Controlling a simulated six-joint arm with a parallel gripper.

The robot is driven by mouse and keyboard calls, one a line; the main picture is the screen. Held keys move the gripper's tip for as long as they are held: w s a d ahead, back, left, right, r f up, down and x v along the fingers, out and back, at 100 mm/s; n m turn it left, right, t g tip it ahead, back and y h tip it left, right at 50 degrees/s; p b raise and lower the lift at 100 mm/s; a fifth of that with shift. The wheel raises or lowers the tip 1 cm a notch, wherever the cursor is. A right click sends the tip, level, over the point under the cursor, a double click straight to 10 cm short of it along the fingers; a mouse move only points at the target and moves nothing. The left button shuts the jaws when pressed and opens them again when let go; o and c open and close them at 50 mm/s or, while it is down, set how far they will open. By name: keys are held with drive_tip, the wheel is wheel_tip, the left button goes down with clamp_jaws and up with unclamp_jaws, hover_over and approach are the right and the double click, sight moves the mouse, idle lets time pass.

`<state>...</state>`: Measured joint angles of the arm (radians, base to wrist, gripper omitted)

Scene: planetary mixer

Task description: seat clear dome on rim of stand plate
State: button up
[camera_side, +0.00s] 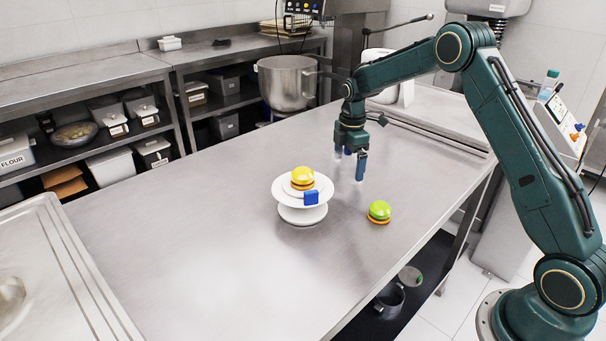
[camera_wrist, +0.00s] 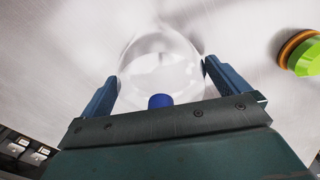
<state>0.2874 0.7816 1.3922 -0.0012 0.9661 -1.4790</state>
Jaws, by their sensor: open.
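The clear dome (camera_wrist: 160,62) shows in the wrist view as a transparent round shape with a blue knob (camera_wrist: 160,101). It lies between the two fingers of my gripper (camera_wrist: 160,72), which is open; whether either finger touches it I cannot tell. In the side view my gripper (camera_side: 349,168) points down over the table, behind and right of the stand, and the dome is barely discernible there. The white stand plate (camera_side: 284,193) stands upright on its foot. It carries a yellow-topped layered cake (camera_side: 302,176) and a blue block (camera_side: 311,197) at its front right rim.
A green-topped cake (camera_side: 380,211) sits on the metal table (camera_side: 220,240), right of the stand; it also shows in the wrist view (camera_wrist: 304,56). A steel mixing bowl (camera_side: 287,82) is behind the table. The table's front and left are clear.

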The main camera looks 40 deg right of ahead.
idle(0.3)
drive_tip(key=c, duration=0.7)
drive_tip(key=shift+r, duration=0.15)
wheel_tip(320, 180, up, 20)
drive_tip(key=shift+f, duration=0.1)
idle(0.3)
idle(0.5)
drive_tip(key=shift+s+a+f, duration=0.45)
drive_tip(key=shift+a, duration=2.8)
drive_tip(key=shift+s+a+f, duration=0.4)
drive_tip(key=shift+a+f, duration=0.1)
drive_tip(key=shift+a, duration=2.75)
drive_tip(key=shift+s+a+f, duration=0.45)
drive_tip(key=shift+a, duration=2.8)
